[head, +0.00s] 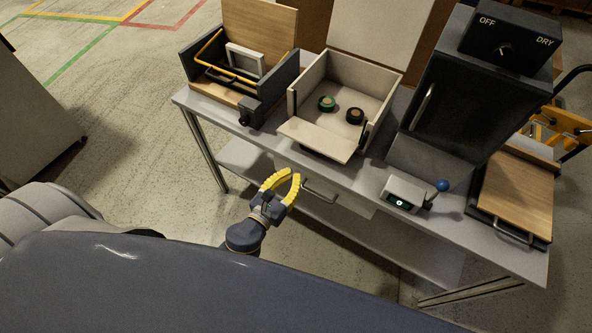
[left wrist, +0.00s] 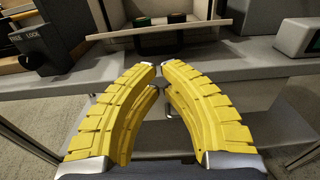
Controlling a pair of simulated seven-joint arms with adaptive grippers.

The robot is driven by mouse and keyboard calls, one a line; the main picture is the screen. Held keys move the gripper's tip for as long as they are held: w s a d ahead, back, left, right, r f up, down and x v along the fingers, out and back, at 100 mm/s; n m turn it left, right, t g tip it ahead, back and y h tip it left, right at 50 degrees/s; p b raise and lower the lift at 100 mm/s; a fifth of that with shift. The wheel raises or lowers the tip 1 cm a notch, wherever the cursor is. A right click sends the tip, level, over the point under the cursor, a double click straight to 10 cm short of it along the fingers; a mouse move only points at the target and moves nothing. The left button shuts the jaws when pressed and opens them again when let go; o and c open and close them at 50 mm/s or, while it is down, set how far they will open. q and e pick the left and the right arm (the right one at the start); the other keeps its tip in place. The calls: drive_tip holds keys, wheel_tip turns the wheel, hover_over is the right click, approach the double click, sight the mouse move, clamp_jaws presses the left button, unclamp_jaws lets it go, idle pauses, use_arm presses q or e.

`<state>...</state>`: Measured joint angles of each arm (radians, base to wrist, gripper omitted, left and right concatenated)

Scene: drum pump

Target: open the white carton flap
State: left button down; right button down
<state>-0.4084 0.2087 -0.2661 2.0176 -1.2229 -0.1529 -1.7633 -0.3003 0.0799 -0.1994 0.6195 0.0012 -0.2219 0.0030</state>
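The white carton (head: 300,90) stands on the grey bench. Its tall back lid (head: 375,30) stands up. Its front flap (head: 320,139) is folded outward over the bench's front edge. A green-rimmed round part (head: 327,103) and a black one (head: 354,116) lie inside. My left gripper (head: 294,173) hangs in front of the bench, below and left of the flap, apart from it. Its yellow fingers are empty, with a narrow gap between the tips. In the left wrist view, the flap's pale edge (left wrist: 160,29) shows beyond the fingertips (left wrist: 158,67). My right gripper is out of view.
A dark fixture with a yellow wire bail (head: 225,72) stands left of the carton. A dark oven-like box (head: 465,105), a small lever unit (head: 405,193) and a wooden-topped panel (head: 517,190) stand to the right. A drawer handle (head: 319,194) sits below the flap.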

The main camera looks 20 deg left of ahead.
sight(306, 163)
use_arm(q)
drive_tip(key=shift+w+d+f, duration=0.1)
drive_tip(key=shift+w+d, duration=0.2)
drive_tip(key=shift+w, duration=1.15)
drive_tip(key=shift+w+d, duration=0.25)
drive_tip(key=shift+w, duration=1.15)
drive_tip(key=shift+w+d+f, duration=0.1)
drive_tip(key=shift+w+d, duration=0.2)
drive_tip(key=shift+w, duration=1.15)
